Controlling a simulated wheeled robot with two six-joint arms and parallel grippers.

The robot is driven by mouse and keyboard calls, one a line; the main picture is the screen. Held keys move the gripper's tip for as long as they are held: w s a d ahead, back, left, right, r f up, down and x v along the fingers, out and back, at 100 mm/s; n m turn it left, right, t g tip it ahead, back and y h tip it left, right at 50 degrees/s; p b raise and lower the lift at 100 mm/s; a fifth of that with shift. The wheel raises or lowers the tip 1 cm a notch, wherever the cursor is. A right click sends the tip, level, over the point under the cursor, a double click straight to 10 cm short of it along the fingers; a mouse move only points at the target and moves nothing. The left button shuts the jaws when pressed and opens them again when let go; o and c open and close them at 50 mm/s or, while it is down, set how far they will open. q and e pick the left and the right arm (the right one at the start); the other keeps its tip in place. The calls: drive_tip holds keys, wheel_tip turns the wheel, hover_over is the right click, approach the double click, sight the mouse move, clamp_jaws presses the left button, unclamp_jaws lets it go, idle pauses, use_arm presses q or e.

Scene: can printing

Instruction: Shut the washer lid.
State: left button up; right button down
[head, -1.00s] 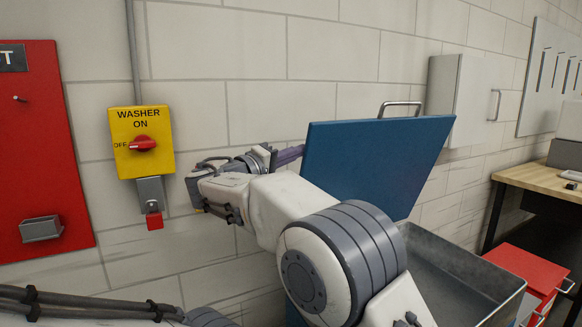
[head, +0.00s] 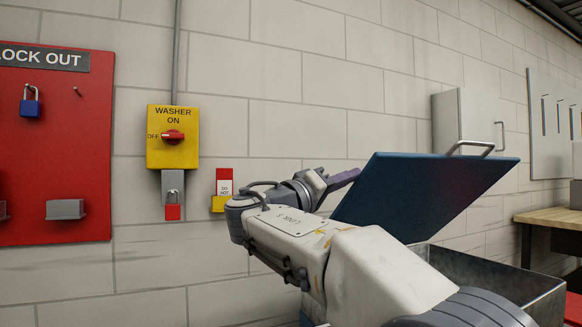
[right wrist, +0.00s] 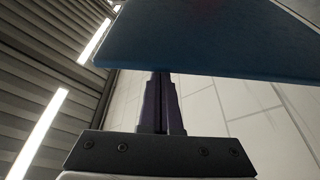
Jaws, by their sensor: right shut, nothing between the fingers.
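The blue washer lid (head: 425,195) stands partly open, tilted over the grey metal washer tub (head: 500,275), with a metal handle (head: 471,147) at its raised edge. It also shows across the top of the right wrist view (right wrist: 200,40). My right gripper (head: 345,178) is at the lid's left side, its fingers pointing at the lid's back face. In the right wrist view the shut fingers (right wrist: 162,85) reach up to the lid's edge, with nothing between them; whether they touch it I cannot tell. My left gripper is out of view.
On the wall are a yellow washer switch (head: 172,136) with a red knob, a padlock with a red tag below it, a red-and-yellow tag (head: 224,190) and a red lockout board (head: 60,150). A grey wall cabinet (head: 460,120) and a wooden bench (head: 548,217) are at right.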

drive_tip(key=s+d+f+m+g+h+b, duration=0.1)
drive_tip(key=s+f+m+b, duration=0.3)
drive_tip(key=f+b, duration=0.4)
drive_tip(key=s+d+f+m+g+h+b, duration=0.1)
drive_tip(key=s+d+f+m+b, duration=0.2)
drive_tip(key=f+b, duration=0.4)
drive_tip(key=s+m+b, duration=0.1)
drive_tip(key=b, duration=0.8)
drive_tip(key=shift+s+d+f+h, duration=0.15)
drive_tip(key=shift+d+f+h, duration=0.2)
drive_tip(key=shift+f+h, duration=0.05)
